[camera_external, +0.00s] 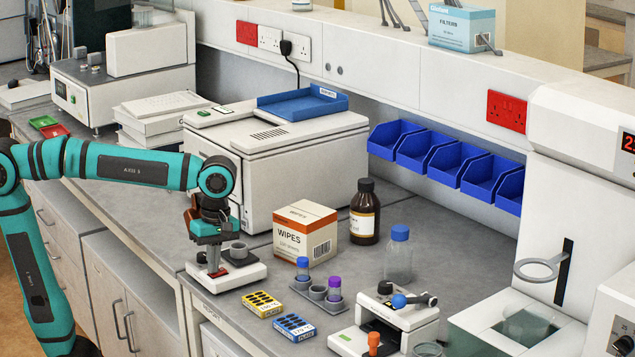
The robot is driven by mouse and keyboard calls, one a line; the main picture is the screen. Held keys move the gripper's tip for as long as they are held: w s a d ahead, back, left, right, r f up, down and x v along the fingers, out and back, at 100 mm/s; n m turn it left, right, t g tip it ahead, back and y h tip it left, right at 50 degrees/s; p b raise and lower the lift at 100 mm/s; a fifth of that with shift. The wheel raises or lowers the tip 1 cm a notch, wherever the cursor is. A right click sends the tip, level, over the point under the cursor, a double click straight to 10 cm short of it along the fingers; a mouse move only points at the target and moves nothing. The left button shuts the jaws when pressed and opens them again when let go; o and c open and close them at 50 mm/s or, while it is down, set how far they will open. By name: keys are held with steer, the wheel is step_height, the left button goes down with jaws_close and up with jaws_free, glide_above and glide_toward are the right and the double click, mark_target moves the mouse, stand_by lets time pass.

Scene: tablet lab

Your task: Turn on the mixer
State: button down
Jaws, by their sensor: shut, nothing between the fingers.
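A small white device with a grey cup on top, which looks like the mixer (250,273), stands near the front edge of the bench. A red switch (218,273) shows on its front left. My gripper (213,264) points straight down over that switch, shut and empty. Its tips are at or just above the switch; I cannot tell whether they touch it. My gripper hides part of the mixer's left side. The switch's on or off position is too small to tell.
A wipes box (305,233) and a brown bottle (364,213) stand to the right behind the mixer. A tube rack (320,296) and yellow (262,304) and blue (294,327) boxes lie in front to the right. A large white instrument (280,150) stands behind.

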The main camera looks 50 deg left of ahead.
mark_target(220, 270)
steer(key=shift+w+r, duration=0.15)
steer(key=shift+w, duration=0.5)
step_height(220, 270, up, 14)
steer(key=w, duration=0.1)
steer(key=shift+w, duration=0.35)
steer(key=shift+s, duration=0.7)
steer(key=f, duration=0.4)
steer(key=s+f, duration=0.1)
steer(key=f, duration=0.9)
steer(key=shift+s, duration=0.35)
